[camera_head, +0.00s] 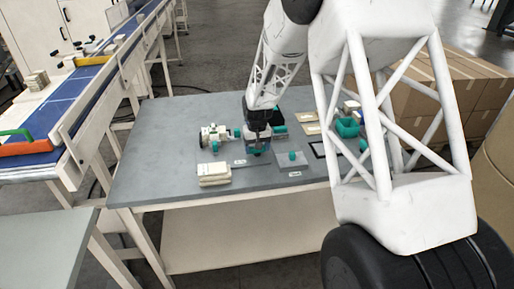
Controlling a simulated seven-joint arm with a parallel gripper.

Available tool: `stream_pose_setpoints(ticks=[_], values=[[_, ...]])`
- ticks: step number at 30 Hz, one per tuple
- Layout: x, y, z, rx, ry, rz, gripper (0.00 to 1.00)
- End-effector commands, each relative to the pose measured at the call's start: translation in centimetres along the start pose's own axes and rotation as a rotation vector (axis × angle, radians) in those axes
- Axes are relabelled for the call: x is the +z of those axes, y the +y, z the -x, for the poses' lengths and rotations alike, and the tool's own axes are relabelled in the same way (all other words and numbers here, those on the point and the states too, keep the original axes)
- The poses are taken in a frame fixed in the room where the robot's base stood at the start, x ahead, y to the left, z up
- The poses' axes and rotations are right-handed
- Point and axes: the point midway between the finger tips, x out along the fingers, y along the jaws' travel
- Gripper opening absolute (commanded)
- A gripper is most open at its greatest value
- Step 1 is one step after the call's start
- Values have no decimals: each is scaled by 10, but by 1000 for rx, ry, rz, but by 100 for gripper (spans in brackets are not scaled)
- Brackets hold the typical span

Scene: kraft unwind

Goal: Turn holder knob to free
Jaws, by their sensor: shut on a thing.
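My gripper (257,146) points down over the middle of the grey table (150,165). It is shut on a small part just beneath it, which I take to be the holder knob; the fingers mostly hide it. A dark and teal device, likely the holder (258,152), sits right under the fingers. The knob's turned position is too small to tell. A white device with teal ends (214,136) stands just left of the gripper.
A stack of cream pads (214,174) lies near the table's front edge. A flat plate with a teal knob (292,157) lies right of the gripper. A teal bin (347,127) stands farther right. A blue conveyor (95,80) runs at left. The table's left part is clear.

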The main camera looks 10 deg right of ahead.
Motion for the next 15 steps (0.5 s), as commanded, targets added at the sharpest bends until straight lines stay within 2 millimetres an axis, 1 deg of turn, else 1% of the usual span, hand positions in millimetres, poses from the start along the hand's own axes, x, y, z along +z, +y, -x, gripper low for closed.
stream_pose_setpoints(ticks=[11, 12, 14, 15], values=[[-1, 0, 1, 0, 2, -4, 49], [-1, 0, 1, 0, 2, -4, 78], [-1, 0, 1, 0, 2, -4, 88], [0, 0, 1, 0, 2, -4, 94]])
